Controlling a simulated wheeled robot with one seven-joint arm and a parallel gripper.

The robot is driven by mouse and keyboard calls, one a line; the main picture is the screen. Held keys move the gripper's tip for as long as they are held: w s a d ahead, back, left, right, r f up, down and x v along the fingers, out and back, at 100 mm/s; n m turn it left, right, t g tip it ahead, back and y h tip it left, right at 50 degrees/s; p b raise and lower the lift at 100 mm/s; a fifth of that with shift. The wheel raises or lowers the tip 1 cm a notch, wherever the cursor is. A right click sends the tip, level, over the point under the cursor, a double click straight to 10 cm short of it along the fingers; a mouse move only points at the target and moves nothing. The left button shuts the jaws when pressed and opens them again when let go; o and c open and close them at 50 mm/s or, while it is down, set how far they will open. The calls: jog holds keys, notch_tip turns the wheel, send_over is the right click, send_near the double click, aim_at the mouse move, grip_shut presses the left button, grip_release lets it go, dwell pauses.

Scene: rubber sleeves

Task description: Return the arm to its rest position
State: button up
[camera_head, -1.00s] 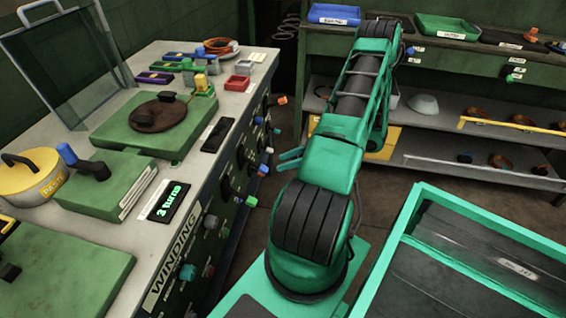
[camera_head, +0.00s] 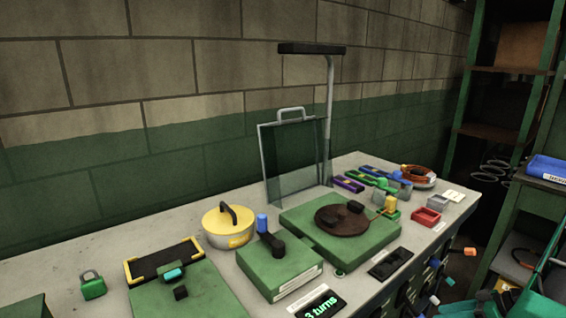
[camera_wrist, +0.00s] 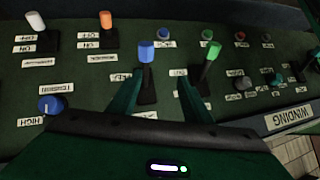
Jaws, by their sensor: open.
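My gripper (camera_wrist: 160,88) shows in the wrist view with its two green fingers apart and nothing visible held between them. It is over the dark green front panel (camera_wrist: 65,75) of the winding bench. A blue-capped lever (camera_wrist: 146,53) and a green-capped lever (camera_wrist: 210,54) stand near the fingertips; I cannot tell whether the fingers touch them. In the head view only a teal piece of my arm (camera_head: 545,290) shows at the lower right corner. The rest of my arm is out of that view.
The bench top (camera_head: 75,245) carries a green winder with a brown disc (camera_head: 340,219), a yellow pot (camera_head: 228,228), a clear guard (camera_head: 293,160) and a display reading "3 turns" (camera_head: 321,304). White (camera_wrist: 36,20) and orange (camera_wrist: 106,18) levers and a blue knob (camera_wrist: 50,105) stick out from the panel.

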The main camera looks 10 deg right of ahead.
jog(key=s+a+r+m+g+h, duration=0.1)
jog(key=a+r+m+g+h, duration=0.15)
jog(key=a+r, duration=0.45)
jog(key=s+a+r+m+g+h, duration=0.15)
jog(key=a+r+g, duration=0.25)
jog(key=r, duration=0.6)
jog(key=s+a+r+m+h, duration=0.2)
jog(key=s+a+r+m, duration=0.5)
jog(key=s, duration=0.6)
notch_tip(320, 180, up, 3)
jog(key=a, duration=0.2)
jog(key=shift+s+a+r+g+h, duration=0.2)
jog(key=shift+a+g+h, duration=0.1)
jog(key=shift+g+h, duration=0.1)
jog(key=shift+w, duration=0.1)
jog(key=shift+w+f, duration=0.25)
jog(key=shift+w, duration=0.35)
